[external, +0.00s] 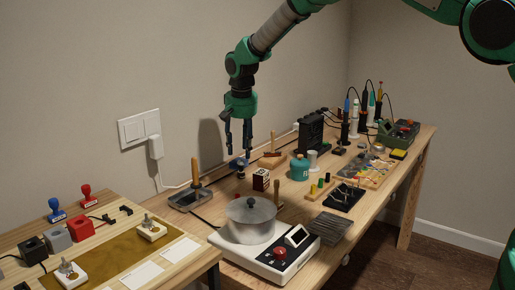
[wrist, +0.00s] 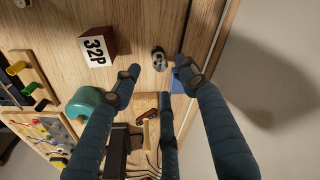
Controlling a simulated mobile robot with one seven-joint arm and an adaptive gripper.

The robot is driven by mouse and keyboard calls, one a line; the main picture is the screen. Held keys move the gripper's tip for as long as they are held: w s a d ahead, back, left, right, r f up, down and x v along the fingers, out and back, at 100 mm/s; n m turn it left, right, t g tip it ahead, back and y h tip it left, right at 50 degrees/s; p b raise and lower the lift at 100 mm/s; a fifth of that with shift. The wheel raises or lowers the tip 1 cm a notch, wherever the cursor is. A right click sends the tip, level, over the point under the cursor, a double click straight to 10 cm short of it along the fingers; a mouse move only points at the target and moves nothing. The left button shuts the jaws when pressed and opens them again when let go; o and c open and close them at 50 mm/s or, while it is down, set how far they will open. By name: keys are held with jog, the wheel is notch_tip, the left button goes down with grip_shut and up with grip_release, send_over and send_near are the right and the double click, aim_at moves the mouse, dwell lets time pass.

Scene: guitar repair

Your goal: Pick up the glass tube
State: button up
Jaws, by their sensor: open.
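A small rounded object, dark with a pale glassy top, stands on the wooden bench; I take it for the glass tube (wrist: 159,59). It looks upright in the wrist view, just beyond my fingertips. In the external view the glass tube (external: 241,173) is small and dark, below my gripper (external: 239,153). My gripper points down with its fingers spread, open and empty. In the wrist view my gripper (wrist: 157,73) has fingertips on either side of the line towards the tube, apart from it. The exact gap in height is hard to tell.
The wall is close behind.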

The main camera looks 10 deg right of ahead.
aim_at(241, 160)
jog(key=shift+w+f, duration=0.15)
jog(key=shift+f, duration=0.65)
jog(key=shift+w+f, duration=0.1)
jog(key=shift+f, duration=0.65)
jog(key=shift+f, duration=0.1)
jog(key=shift+w+f+b, duration=0.15)
jog(key=shift+f+b, duration=0.1)
jog(key=shift+f, duration=1)
jog(key=shift+w+f+b, duration=0.15)
jog(key=shift+f+b, duration=0.1)
jog(key=shift+f, duration=0.95)
jog(key=c, duration=0.9)
